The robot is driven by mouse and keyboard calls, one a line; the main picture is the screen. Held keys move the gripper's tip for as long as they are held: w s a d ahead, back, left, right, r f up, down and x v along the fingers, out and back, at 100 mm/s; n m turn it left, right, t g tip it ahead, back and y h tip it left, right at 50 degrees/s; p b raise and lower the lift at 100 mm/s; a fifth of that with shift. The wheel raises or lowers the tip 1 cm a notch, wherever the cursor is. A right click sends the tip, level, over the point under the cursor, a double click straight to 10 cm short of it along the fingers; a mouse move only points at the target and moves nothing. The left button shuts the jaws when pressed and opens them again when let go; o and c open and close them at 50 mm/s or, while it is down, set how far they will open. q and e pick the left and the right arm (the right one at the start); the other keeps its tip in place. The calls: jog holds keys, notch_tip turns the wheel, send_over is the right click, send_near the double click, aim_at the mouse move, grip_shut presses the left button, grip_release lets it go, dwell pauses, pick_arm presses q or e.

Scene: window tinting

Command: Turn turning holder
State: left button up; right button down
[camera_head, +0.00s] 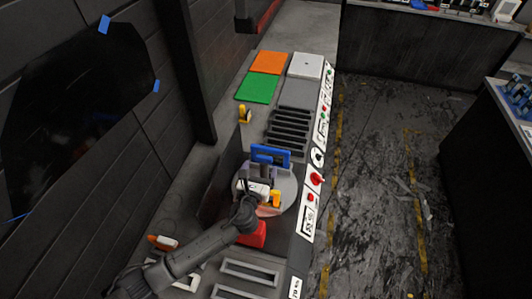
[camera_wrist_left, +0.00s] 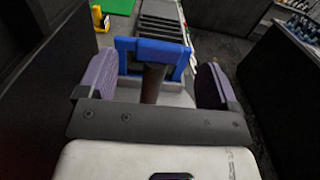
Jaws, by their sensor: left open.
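The turning holder is a blue frame (camera_head: 270,154) standing on a round grey turntable (camera_head: 286,193) set in the long workbench. My left gripper (camera_head: 262,171) is over the turntable, right at the near side of the blue frame. In the left wrist view, its two purple-padded fingers (camera_wrist_left: 156,82) are spread wide. The blue frame (camera_wrist_left: 124,44) shows between and just beyond them, with a dark brown upright post in front of it. I cannot tell whether the fingers touch the holder. My right gripper is not in view.
A yellow item (camera_head: 244,114) stands at the left edge. A red knob (camera_head: 316,179) is on the front panel. The floor right is clear.

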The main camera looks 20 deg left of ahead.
aim_at(263, 159)
pick_arm(q)
jog(key=w, duration=0.7)
jog(key=shift+w+a, duration=0.15)
jog(key=shift+a, duration=0.25)
jog(key=c, duration=1.3)
